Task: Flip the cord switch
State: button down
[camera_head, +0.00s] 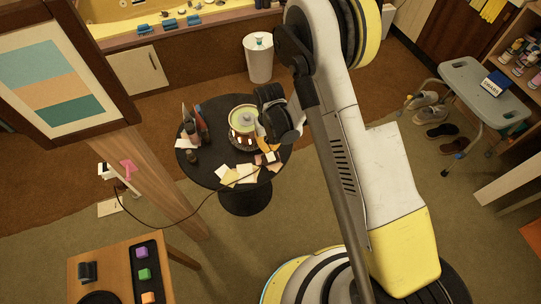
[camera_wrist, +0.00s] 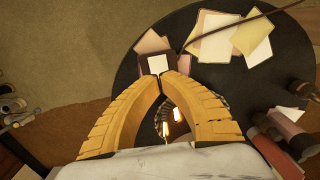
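A small dark block with a white square face (camera_wrist: 157,64), which looks like the cord switch, is on the round black table (camera_wrist: 290,45). A thin dark cord (camera_wrist: 236,24) runs toward it from the upper right. My gripper (camera_wrist: 157,77) points down at the block, its two yellow fingers arched and their tips together at the block's near edge. Whether they touch it is unclear. My gripper (camera_head: 268,146) also shows in the head view beside a round green-topped lamp-like object (camera_head: 243,117).
Paper notes (camera_head: 240,174) lie on the table's near side. Dark bottles or figures (camera_head: 193,125) stand at its left. The cord (camera_head: 165,227) hangs from the table toward the wooden post (camera_head: 165,185). A white bin (camera_head: 259,58) stands behind.

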aim_at(270, 154)
jog(key=shift+f, duration=1.75)
dwell(0.6)
jog(key=shift+r+p, duration=1.65)
jog(key=shift+r, duration=1.9)
